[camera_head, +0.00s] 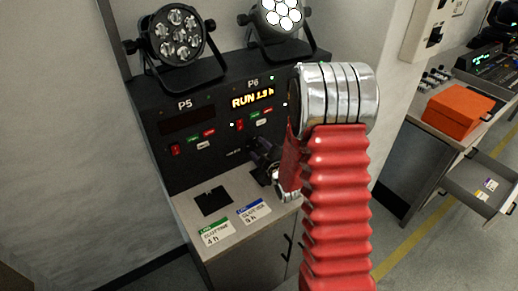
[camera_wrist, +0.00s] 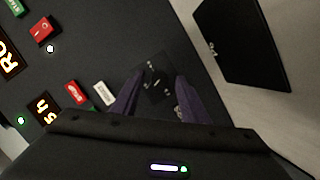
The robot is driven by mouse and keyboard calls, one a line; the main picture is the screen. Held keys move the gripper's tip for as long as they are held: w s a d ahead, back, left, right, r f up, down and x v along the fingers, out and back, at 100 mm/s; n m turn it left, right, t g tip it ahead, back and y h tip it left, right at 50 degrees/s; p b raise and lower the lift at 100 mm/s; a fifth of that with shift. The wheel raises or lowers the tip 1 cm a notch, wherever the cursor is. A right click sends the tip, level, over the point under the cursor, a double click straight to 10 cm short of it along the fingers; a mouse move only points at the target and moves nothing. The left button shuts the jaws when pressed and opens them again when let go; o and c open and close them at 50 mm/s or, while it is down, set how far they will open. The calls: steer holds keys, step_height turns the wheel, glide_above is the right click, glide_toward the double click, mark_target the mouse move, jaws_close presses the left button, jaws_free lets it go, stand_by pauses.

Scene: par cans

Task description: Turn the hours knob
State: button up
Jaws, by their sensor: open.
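The hours knob (camera_wrist: 155,84) is a dark, squarish shape with small pale marks on the black panel in the wrist view. My gripper (camera_wrist: 160,76) is open, with one purple finger on each side of the knob. I cannot tell whether the fingers touch it. In the head view my gripper (camera_head: 262,158) is at the lower right of the panel, below the P6 buttons, and hides the knob. The P6 display (camera_head: 252,98) is lit orange and reads RUN with an hours figure; the digits are hard to read.
The black panel (camera_head: 172,155) also carries P5 controls, with a dark P5 display (camera_head: 187,121). Two par cans (camera_head: 174,34) (camera_head: 279,18) stand on top. The counter below has a dark square (camera_head: 213,200) and green (camera_head: 216,232) and blue (camera_head: 253,211) labelled cards. An orange box (camera_head: 458,111) sits at right.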

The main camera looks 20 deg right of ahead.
steer(key=shift+c, duration=0.2)
jaws_close()
steer(key=shift+m+y, duration=0.3)
steer(key=shift+m, duration=0.1)
steer(key=shift+d+m+g+y, duration=0.15)
steer(key=shift+m+g+y, duration=0.3)
steer(key=shift+m, duration=0.55)
steer(key=m+y, duration=0.2)
steer(key=m, duration=0.1)
steer(key=shift+d, duration=0.2)
steer(key=m+y, duration=0.1)
steer(key=m, duration=0.2)
steer(key=m+y, duration=0.1)
steer(key=m, duration=0.1)
steer(key=shift+d+f+g+y, duration=0.1)
steer(key=shift+d+g+y, duration=0.15)
steer(key=shift+y, duration=0.1)
steer(key=m+y, duration=0.1)
steer(key=m, duration=0.1)
steer(key=m+y, duration=0.1)
steer(key=m, duration=0.2)
steer(key=shift+w+d+f, duration=0.1)
steer(key=shift+d+f, duration=0.1)
